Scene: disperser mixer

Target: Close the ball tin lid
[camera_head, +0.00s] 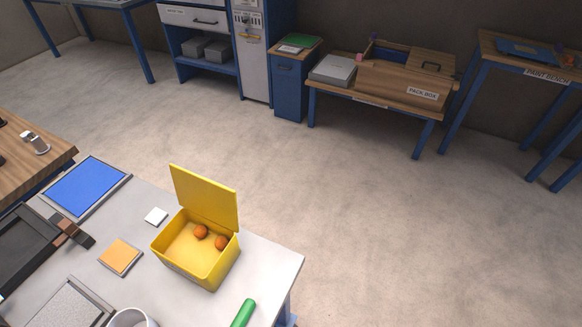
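The yellow ball tin (190,259) stands on the light grey table in the lower middle of the head view. Its yellow lid (206,197) is open and stands nearly upright along the tin's far edge. Two orange balls lie inside the tin, one near the middle (201,231) and one by the right wall (221,243). My gripper is not recognisable in this view.
On the table (265,262), a blue panel (86,186), a white square (156,216), an orange square (120,256), a white cup (130,319), a green cylinder (243,313) and a dark tray (22,247) surround the tin. Open floor (400,230) lies right of the table.

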